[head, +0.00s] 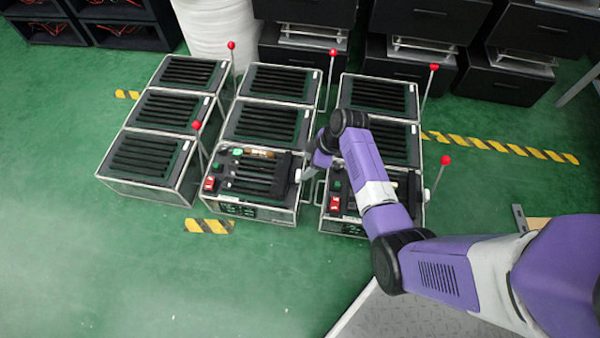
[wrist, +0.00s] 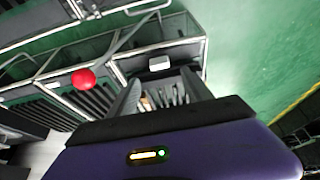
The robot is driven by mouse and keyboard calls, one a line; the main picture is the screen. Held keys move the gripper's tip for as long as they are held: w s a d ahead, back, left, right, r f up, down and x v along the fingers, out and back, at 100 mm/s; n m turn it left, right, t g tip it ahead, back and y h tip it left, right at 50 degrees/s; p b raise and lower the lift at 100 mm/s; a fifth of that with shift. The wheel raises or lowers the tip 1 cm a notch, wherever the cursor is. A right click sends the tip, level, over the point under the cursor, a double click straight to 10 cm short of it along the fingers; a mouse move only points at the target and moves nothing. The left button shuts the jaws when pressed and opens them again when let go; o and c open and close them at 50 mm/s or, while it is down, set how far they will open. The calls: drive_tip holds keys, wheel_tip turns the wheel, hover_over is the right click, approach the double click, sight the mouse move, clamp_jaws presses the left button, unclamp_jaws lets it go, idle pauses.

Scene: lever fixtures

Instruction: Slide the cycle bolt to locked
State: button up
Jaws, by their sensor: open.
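My gripper (head: 306,172) is at the right edge of the front middle unit (head: 243,212), partly hidden by my purple arm. In the wrist view its two dark fingers (wrist: 160,88) are apart. A small pale block (wrist: 159,63) on a dark panel shows just beyond the fingertips; I cannot tell whether they touch it. No part is clearly marked as the cycle bolt, and I cannot tell whether this block belongs to it. The front middle unit carries a red switch (head: 209,183) and a green button (head: 237,152).
Several red-knobbed levers stand up beside the units, one (head: 445,160) at the right. A red knob (wrist: 83,78) is left of my fingers in the wrist view. The front right unit (head: 340,226) is partly behind my arm. Open green floor (head: 110,270) lies in front.

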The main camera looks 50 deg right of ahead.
sight(299, 174)
drive_tip(key=b+x, duration=0.3)
drive_tip(key=x, duration=0.4)
drive_tip(key=shift+f, duration=0.15)
clamp_jaws()
idle(1.2)
